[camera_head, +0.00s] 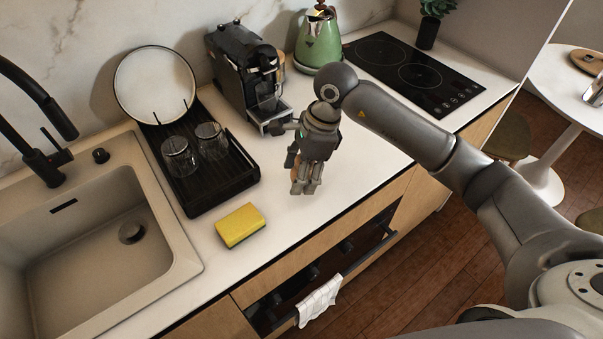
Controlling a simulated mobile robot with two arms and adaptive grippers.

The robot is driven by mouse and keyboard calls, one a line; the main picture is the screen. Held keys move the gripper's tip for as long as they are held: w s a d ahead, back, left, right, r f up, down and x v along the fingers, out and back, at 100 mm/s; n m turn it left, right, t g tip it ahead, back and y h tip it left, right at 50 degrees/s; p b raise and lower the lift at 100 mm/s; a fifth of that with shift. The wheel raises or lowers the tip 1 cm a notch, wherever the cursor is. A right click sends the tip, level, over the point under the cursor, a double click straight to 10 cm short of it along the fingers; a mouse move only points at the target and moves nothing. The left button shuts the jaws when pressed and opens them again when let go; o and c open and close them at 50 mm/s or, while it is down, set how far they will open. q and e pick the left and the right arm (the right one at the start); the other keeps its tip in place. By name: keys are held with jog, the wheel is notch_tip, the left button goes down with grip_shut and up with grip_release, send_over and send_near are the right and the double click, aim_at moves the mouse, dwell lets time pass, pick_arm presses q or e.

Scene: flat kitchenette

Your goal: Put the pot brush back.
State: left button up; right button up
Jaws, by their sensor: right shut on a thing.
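My right gripper (305,187) points down over the counter, to the right of the yellow sponge and in front of the coffee machine. It is shut on the pot brush (295,173). Only a small tan, wood-coloured bit of the brush shows between the fingers; the rest is hidden by the gripper. I cannot tell whether the brush touches the counter. My left gripper is out of view.
The sponge (240,225) lies by the sink (185,240). A black dish rack (215,197) holds two glasses and a plate (155,85). The coffee machine (245,70), green kettle (319,40) and cooktop (415,70) stand behind. Counter (350,165) right of the gripper is clear.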

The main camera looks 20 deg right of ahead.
jog(key=shift+w+d+f, duration=0.2)
jog(key=shift+w+f, duration=0.25)
jog(key=shift+f, duration=0.1)
jog(key=shift+w+d+f, duration=0.15)
jog(key=shift+w+f, duration=0.25)
jog(key=shift+f, duration=0.15)
notch_tip(320, 180, down, 2)
jog(key=shift+p, duration=1.15)
jog(key=shift+f, duration=0.7)
jog(key=o, duration=1)
jog(key=shift+r, duration=0.1)
jog(key=shift+r, duration=0.2)
jog(key=b+v, duration=0.3)
jog(key=v, duration=0.8)
jog(key=shift+d+r, duration=0.2)
jog(key=shift+r, duration=0.15)
